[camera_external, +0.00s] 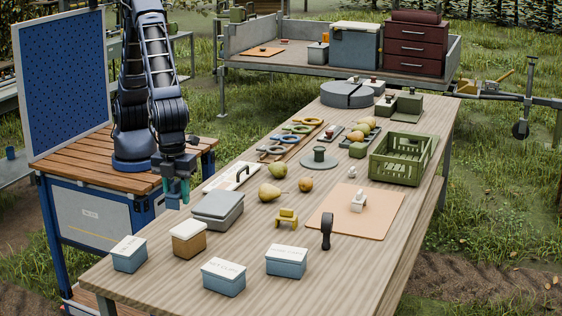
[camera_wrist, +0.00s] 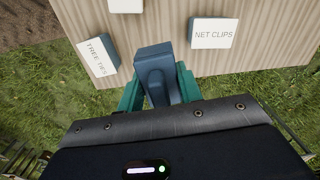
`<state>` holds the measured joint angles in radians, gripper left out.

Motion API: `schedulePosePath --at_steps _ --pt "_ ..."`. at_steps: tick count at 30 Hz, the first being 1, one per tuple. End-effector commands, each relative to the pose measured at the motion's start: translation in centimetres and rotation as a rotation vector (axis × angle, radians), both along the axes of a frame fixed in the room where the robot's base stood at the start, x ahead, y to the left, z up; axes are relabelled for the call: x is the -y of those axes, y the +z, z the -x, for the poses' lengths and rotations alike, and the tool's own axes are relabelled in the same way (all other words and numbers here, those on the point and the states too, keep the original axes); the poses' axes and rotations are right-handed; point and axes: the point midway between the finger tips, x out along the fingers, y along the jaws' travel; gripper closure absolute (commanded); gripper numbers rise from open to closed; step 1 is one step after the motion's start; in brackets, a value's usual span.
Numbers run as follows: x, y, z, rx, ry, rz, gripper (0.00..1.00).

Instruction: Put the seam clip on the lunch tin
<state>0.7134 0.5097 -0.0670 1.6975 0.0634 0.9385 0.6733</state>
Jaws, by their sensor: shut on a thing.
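My gripper (camera_external: 177,188) hangs with its teal fingers down beside the left edge of the long table. In the wrist view my gripper (camera_wrist: 158,92) is shut on a dark blue clip-like piece (camera_wrist: 154,62), which I take for the seam clip. It is held clear of the table, with grass below. A grey-lidded tin (camera_external: 217,209) stands shut on the table to the right of my gripper and is likely the lunch tin, but no label on it is readable. The gripper and the tin are apart.
Labelled boxes, tree ties (camera_wrist: 97,59) and net clips (camera_wrist: 213,33), stand on the table. A brown box (camera_external: 188,239), pears (camera_external: 270,192), a flat board with a handle (camera_external: 230,178) and a green crate (camera_external: 402,157) are also there. My gripper is beside the wooden workbench (camera_external: 90,174).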

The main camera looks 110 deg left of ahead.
Motion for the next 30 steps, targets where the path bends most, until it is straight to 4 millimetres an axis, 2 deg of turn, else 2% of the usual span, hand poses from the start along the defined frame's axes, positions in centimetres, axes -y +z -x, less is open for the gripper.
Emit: schedulePosePath --at_steps 1,10,18,24,30 --pt "-2.3 0.7 -0.2 0.004 0.039 -0.003 0.86" --pt "-14.6 3.3 0.4 0.014 0.278 -0.011 0.86" --pt "-24.9 4.8 3.0 0.011 0.497 -0.002 0.86" --pt "-30.4 5.1 5.5 0.001 0.625 0.009 0.86" --pt "-32.9 5.1 6.8 -0.005 0.689 0.017 0.86"
